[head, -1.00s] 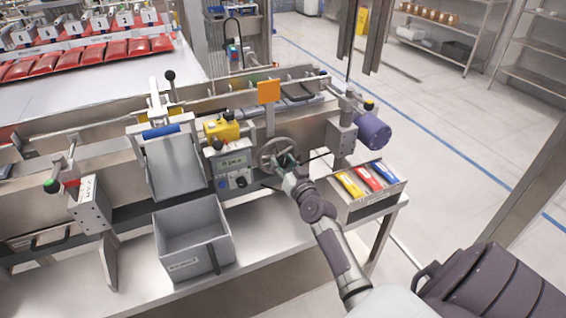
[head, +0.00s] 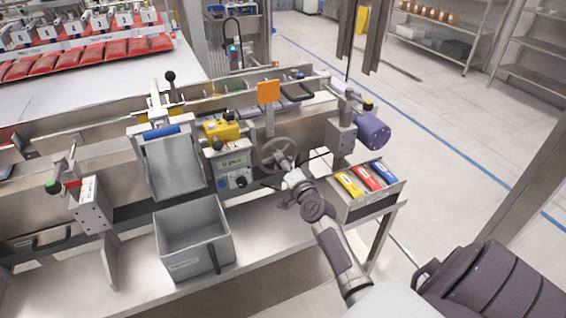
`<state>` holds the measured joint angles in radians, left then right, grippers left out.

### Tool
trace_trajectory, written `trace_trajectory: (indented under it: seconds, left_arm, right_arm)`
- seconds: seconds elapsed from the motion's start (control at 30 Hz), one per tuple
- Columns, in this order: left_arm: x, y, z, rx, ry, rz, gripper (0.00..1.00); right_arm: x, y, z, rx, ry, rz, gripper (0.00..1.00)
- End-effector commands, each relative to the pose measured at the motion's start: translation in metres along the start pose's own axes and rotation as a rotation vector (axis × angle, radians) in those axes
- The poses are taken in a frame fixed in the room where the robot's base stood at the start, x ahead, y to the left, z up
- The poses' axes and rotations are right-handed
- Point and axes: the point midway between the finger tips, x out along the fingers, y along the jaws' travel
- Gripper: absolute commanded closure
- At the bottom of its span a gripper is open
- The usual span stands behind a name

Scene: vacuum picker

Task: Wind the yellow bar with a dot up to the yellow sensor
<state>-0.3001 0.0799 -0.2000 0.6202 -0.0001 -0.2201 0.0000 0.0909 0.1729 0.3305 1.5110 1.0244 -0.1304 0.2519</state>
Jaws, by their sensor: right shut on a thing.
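A spoked grey handwheel (head: 271,146) is on the front of the machine, beside a small control box with a display (head: 233,161). My right gripper (head: 281,160) is at the lower right of the wheel, shut on what looks like its handle; the fingers are small and partly hidden. A yellow block (head: 221,130), likely the sensor, sits above the display, left of the wheel. A yellow bar (head: 350,184) lies in a metal tray to the right; its markings are too small to show a dot. My left gripper is out of view.
The metal tray (head: 372,207) also holds a red bar (head: 367,177) and a blue bar (head: 383,172). An orange plate (head: 268,91) stands above the wheel, and a purple motor (head: 373,132) is to the right. An open grey bin (head: 193,249) stands at the front left.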

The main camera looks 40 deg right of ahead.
Motion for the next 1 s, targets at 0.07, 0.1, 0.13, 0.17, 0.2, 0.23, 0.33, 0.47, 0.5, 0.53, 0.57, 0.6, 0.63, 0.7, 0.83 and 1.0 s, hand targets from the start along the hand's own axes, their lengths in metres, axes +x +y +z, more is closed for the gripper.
trace_trajectory:
  seconds: [0.07,0.1,0.13,0.17,0.2,0.23,0.33,0.47,0.5,0.53,0.57,0.6,0.63,0.7,0.83,1.0]
  left_arm:
    - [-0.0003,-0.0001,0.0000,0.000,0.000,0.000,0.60]
    - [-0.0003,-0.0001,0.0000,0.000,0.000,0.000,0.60]
    - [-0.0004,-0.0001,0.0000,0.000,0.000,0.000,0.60]
    - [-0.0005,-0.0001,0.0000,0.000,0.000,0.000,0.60]
    - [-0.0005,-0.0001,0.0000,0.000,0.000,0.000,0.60]
    - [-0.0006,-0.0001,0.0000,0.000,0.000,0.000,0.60]
    - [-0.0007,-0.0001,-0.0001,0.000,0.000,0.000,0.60]
    - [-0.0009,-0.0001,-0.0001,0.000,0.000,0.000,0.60]
    - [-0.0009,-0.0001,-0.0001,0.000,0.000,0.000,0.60]
    - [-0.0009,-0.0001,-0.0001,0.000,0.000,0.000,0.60]
    - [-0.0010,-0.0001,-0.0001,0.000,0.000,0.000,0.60]
    - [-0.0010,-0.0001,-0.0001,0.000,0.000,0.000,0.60]
    - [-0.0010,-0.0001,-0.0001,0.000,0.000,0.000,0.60]
    - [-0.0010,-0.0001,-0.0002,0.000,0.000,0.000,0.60]
    - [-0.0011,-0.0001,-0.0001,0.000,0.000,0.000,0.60]
    - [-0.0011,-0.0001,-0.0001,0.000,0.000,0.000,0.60]
  right_arm:
    - [-0.0002,0.0009,0.0001,0.068,0.000,0.002,0.90]
    - [-0.0002,0.0010,0.0001,0.103,0.000,0.002,0.90]
    - [-0.0002,0.0010,0.0000,0.128,0.000,0.002,0.90]
    - [-0.0002,0.0011,0.0000,0.153,0.001,0.002,0.90]
    - [-0.0002,0.0011,-0.0001,0.183,0.001,0.002,0.90]
    - [-0.0002,0.0012,-0.0001,0.204,0.001,0.002,0.90]
    - [-0.0002,0.0012,-0.0002,0.272,0.001,0.001,0.90]
    - [-0.0001,0.0013,-0.0001,0.339,0.001,0.001,0.90]
    - [-0.0001,0.0013,0.0000,0.357,0.001,0.001,0.90]
    - [-0.0001,0.0014,0.0000,0.369,0.001,0.001,0.90]
    - [-0.0001,0.0014,0.0000,0.379,0.001,0.001,0.90]
    - [-0.0002,0.0014,0.0001,0.391,0.001,0.001,0.90]
    - [-0.0002,0.0014,0.0001,0.400,0.001,0.001,0.90]
    - [-0.0002,0.0015,0.0002,0.415,0.001,0.001,0.90]
    - [-0.0002,0.0016,0.0002,0.429,0.001,0.002,0.90]
    - [-0.0002,0.0018,0.0002,0.434,0.001,0.002,0.90]
